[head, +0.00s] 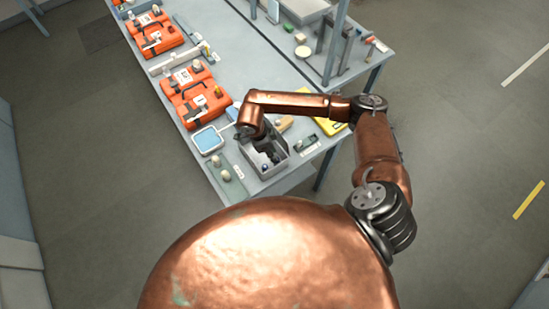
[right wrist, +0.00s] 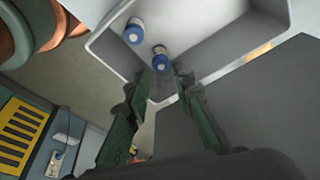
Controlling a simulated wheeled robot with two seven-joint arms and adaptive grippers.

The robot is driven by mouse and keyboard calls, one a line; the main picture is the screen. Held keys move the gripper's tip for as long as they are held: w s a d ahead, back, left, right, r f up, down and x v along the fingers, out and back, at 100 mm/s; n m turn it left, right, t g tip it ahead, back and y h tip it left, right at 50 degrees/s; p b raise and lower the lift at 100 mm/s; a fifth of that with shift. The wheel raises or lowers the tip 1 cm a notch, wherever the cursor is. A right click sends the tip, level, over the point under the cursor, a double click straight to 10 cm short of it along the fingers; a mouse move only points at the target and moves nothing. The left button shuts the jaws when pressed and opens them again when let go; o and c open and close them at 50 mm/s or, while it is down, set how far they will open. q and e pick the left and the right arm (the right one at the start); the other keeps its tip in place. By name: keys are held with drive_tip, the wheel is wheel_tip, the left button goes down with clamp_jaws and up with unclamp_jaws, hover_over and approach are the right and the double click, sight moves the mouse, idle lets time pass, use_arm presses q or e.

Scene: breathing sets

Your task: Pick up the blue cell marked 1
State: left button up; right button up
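Two blue cells with pale ends are in a grey open bin. In the right wrist view one cell (right wrist: 161,61) lies just beyond my right fingertips, and the other cell (right wrist: 133,32) is a little farther toward the upper left. I cannot read a number on either. The grey bin (right wrist: 225,60) also shows in the head view (head: 262,174) at the near end of the bench. My right gripper (right wrist: 168,82) is open and empty, its two dark fingers pointing into the bin with a gap between the tips. My left gripper is out of view.
Orange cases (head: 196,95) line the bench (head: 228,189) behind the bin. A blue-framed tray (head: 208,140) sits to its left, with small pale pieces (head: 225,174) nearer. A yellow item (head: 330,126) lies to the right. The bin walls stand close around my right fingers.

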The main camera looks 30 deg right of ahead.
drive_tip(key=p+x, duration=0.1)
drive_tip(key=x, duration=0.2)
drive_tip(key=shift+f, duration=0.15)
drive_tip(key=shift+p+x, duration=0.4)
drive_tip(key=shift+x, duration=0.75)
drive_tip(key=shift+w+f, duration=0.1)
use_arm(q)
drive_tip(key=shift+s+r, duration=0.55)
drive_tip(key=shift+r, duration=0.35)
use_arm(e)
clamp_jaws()
